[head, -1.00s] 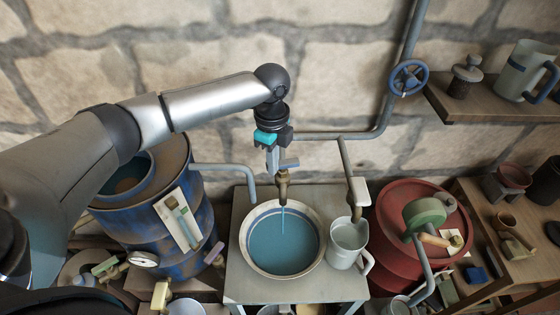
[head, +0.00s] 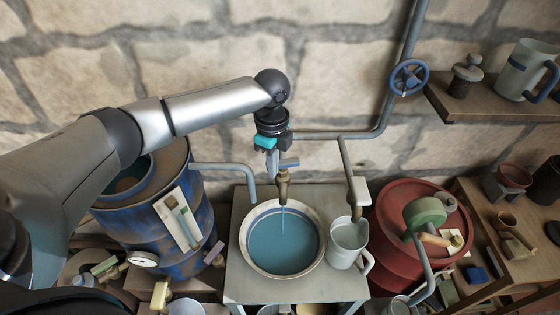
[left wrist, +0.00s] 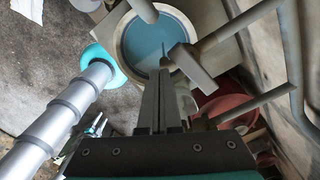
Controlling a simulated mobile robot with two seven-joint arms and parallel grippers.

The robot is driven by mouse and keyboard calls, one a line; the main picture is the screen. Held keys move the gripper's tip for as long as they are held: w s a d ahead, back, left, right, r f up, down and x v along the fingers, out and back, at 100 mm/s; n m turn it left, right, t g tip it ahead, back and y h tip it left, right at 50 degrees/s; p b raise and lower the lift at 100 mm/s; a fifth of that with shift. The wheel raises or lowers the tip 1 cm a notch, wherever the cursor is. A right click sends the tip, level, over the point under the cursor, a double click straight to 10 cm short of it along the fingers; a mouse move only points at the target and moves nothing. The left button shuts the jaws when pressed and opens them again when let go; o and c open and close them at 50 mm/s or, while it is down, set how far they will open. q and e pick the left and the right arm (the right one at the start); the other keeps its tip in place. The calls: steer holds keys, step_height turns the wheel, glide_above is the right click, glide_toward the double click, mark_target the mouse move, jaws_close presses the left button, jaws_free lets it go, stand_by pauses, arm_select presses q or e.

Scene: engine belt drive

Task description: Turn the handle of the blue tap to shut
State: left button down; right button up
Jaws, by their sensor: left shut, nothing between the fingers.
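The tap (head: 283,188) has a brass body above the basin, with a flat blue-grey handle (head: 289,162) on top pointing to the right. A thin stream of water (head: 283,220) falls from its spout into the basin (head: 245,254). My left gripper (head: 273,174) is shut and empty, pointing down just left of the handle. In the left wrist view the shut fingertips (left wrist: 164,68) are close beside the handle (left wrist: 194,68); I cannot tell whether they touch it. My right gripper is not in view.
A white jug (head: 346,260) stands right of the basin under a second spout (head: 358,203). A blue barrel (head: 190,250) is at left and a red drum (head: 391,225) at right. A blue valve wheel (head: 408,77) is on the wall pipe (head: 388,118).

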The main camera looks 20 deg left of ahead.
arm_select(q)
steer(key=shift+w+a+f+b, duration=0.25)
steer(key=shift+w+a+f, duration=0.15)
steer(key=shift+f, duration=0.15)
steer(key=shift+w+a+f+b, duration=0.25)
steer(key=shift+a+f, duration=0.1)
steer(key=shift+f, duration=0.2)
steer(key=shift+s+r+p, duration=0.15)
steer(key=shift+s+p, duration=0.25)
steer(key=shift+p, duration=0.7)
step_height(320, 180, up, 7)
steer(key=p, duration=0.6)
steer(key=shift+d+f+p, duration=0.2)
steer(key=shift+p, duration=0.1)
